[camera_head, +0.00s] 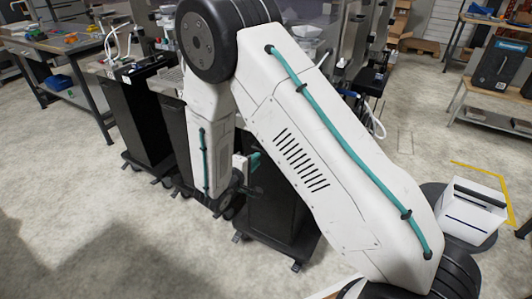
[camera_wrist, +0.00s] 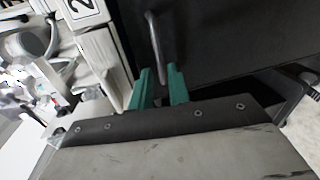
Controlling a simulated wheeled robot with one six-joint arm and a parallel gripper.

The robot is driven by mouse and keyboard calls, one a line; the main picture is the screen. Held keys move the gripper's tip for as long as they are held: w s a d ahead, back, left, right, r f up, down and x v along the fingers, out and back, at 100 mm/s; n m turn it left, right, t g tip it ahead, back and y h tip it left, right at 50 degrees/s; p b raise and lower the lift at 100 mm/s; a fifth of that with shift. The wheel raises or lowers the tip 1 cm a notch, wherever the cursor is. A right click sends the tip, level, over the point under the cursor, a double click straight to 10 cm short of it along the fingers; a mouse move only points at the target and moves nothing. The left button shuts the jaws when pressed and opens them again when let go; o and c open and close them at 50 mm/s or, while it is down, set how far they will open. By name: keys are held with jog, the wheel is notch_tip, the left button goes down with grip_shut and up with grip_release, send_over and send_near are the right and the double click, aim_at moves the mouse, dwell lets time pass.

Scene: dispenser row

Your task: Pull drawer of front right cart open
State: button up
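The front right cart (camera_head: 285,222) is a black cabinet on casters in the head view, partly hidden behind my arm. In the wrist view its dark front panel (camera_wrist: 230,40) fills the upper right, with a grey bar handle (camera_wrist: 153,35) on it. My gripper (camera_wrist: 162,72) has two teal fingers. They stand apart, with the handle's lower end between their tips and a gap still showing; contact cannot be told. In the head view my gripper (camera_head: 250,160) is beside the cart's upper part. The drawer's edges are not clear, and no opening gap is visible.
More black carts (camera_head: 140,125) stand in a row to the left, close together. A workbench (camera_head: 65,45) is at the back left. A white bin (camera_head: 474,212) stands at the right. The concrete floor (camera_head: 60,220) at the front left is clear.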

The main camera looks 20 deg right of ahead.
aim_at(265, 153)
jog(key=shift+m, duration=0.3)
jog(key=x, duration=0.7)
jog(key=shift+w+d, duration=0.15)
jog(key=shift+d, duration=0.2)
grip_shut()
